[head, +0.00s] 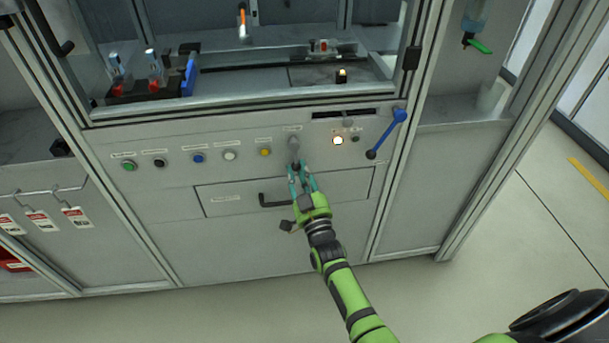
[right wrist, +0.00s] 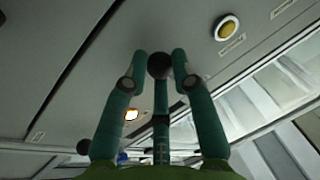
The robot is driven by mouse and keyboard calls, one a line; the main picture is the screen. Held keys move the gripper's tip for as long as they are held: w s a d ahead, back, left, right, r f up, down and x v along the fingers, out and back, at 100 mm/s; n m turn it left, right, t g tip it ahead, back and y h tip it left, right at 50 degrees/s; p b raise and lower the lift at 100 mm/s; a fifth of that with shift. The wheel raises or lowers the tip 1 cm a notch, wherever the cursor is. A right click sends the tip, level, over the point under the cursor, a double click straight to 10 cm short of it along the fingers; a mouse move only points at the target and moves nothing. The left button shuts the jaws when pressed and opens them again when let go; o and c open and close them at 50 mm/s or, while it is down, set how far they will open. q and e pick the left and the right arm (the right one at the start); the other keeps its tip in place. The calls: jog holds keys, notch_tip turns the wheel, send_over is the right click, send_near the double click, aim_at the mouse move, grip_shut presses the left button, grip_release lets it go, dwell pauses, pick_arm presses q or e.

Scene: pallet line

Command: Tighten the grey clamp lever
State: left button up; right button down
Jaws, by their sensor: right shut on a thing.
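The grey clamp lever (head: 293,143) is on the front panel in the head view, below the glazed window and between the yellow button and the lit button. Its dark ball knob (right wrist: 159,66) shows in the right wrist view with its rod below it in the picture. My right gripper (head: 298,171) reaches up to the lever from below. Its two teal fingers stand on both sides of the ball knob, shut on it. The fingers partly hide the knob in the head view. My left gripper is not in view.
A blue lever (head: 386,134) is to the right. A row of buttons, including a yellow one (head: 265,152), runs left; a lit button (head: 338,140) is close on the right. Below is a drawer (head: 230,199) with a protruding black handle (head: 275,203).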

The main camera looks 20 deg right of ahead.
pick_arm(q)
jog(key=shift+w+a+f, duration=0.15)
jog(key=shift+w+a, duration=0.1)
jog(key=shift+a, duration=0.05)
pick_arm(e)
jog(key=shift+w+a+r+m, duration=0.1)
jog(key=shift+a+m, duration=0.15)
jog(key=shift+m, duration=0.25)
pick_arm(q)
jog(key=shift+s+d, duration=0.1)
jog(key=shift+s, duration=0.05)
pick_arm(e)
jog(key=c, duration=1.3)
grip_release()
jog(key=shift+o, duration=1.4)
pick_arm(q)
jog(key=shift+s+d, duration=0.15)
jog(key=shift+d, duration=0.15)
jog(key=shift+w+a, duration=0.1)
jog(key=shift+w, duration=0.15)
pick_arm(e)
jog(key=v, duration=1.2)
jog(key=shift+a, duration=0.2)
